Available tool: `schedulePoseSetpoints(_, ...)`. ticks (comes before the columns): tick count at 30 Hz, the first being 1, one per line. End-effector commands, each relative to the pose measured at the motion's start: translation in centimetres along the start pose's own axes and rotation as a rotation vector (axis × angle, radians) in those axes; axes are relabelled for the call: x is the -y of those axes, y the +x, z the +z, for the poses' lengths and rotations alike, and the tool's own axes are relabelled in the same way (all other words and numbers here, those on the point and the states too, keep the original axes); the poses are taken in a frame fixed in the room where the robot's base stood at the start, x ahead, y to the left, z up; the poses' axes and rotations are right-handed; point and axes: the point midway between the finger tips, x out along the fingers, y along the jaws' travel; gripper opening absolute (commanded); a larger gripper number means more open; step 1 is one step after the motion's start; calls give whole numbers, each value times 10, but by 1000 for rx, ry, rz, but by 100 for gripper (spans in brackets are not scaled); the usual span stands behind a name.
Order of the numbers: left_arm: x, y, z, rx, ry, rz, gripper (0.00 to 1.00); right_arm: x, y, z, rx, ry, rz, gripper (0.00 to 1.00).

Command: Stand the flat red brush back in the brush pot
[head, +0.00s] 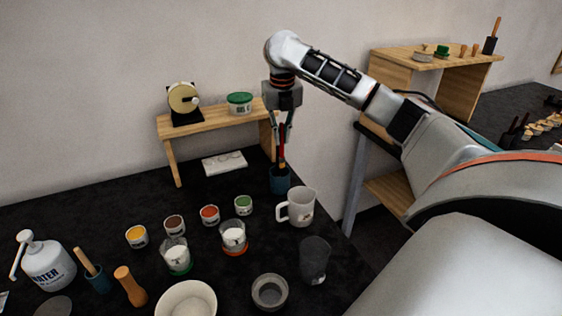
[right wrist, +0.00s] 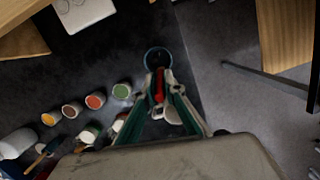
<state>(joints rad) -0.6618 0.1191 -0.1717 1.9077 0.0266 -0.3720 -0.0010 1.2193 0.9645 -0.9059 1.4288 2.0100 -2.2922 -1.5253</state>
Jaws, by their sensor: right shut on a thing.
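The flat red brush (head: 282,145) hangs roughly upright between the fingers of my right gripper (head: 283,128). It also shows as a red strip in the right wrist view (right wrist: 159,84). The gripper is shut on it. The blue brush pot (head: 280,182) stands on the black table directly below, and its round opening shows in the right wrist view (right wrist: 157,58). The brush's lower end is at the pot's mouth. I cannot tell whether it is inside or just above the rim. My left gripper is not in view.
Several small paint pots and glass jars (head: 234,235) fill the table to the left. A wooden shelf (head: 215,124) stands behind the pot. The table's right edge is near.

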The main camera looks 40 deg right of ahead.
Motion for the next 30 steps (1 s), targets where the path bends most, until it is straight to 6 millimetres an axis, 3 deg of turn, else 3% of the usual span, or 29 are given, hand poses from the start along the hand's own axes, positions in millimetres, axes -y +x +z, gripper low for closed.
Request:
schedulePoseSetpoints(4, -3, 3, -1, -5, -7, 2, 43, -1, 32, -5, -2, 0, -1, 0)
schedulePoseSetpoints(14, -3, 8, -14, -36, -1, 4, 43, -2, 57, -9, 0, 0, 0, 0)
schedulePoseSetpoints(20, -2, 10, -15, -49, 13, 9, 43, -3, 86, -13, -2, 1, 1, 0)
schedulePoseSetpoints(30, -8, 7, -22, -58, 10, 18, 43, -3, 90, -13, 1, 0, 0, 0)
